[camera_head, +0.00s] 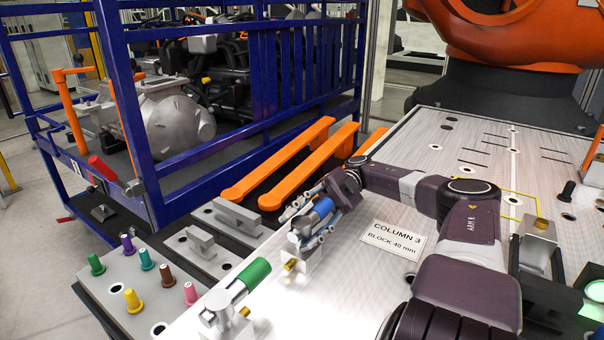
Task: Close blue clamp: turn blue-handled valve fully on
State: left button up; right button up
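The blue-handled clamp has a blue cylindrical handle (323,207) on a grey metal body (301,232), on the light plate left of centre. My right gripper (298,229) comes in from the right, and its two grey fingers lie on either side of the blue handle. The fingers look spread, wider than the handle; I cannot tell whether either one touches it. The fingers and the gripper body hide part of the clamp. My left gripper is not in view.
A green-handled clamp (252,274) stands in front, left of the blue one. Several coloured pegs stand on the grey side plate (123,282). Orange bars (285,160) and a blue cage (165,165) lie behind. A "COLUMN 3" label (394,238) lies on the plate.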

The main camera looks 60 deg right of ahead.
aim_at(302, 221)
notch_tip(302, 221, up, 9)
jog(key=shift+w+a+r, duration=0.1)
jog(key=shift+a, duration=0.05)
jog(key=shift+r, duration=0.35)
jog(key=shift+r, duration=0.1)
dwell(0.7)
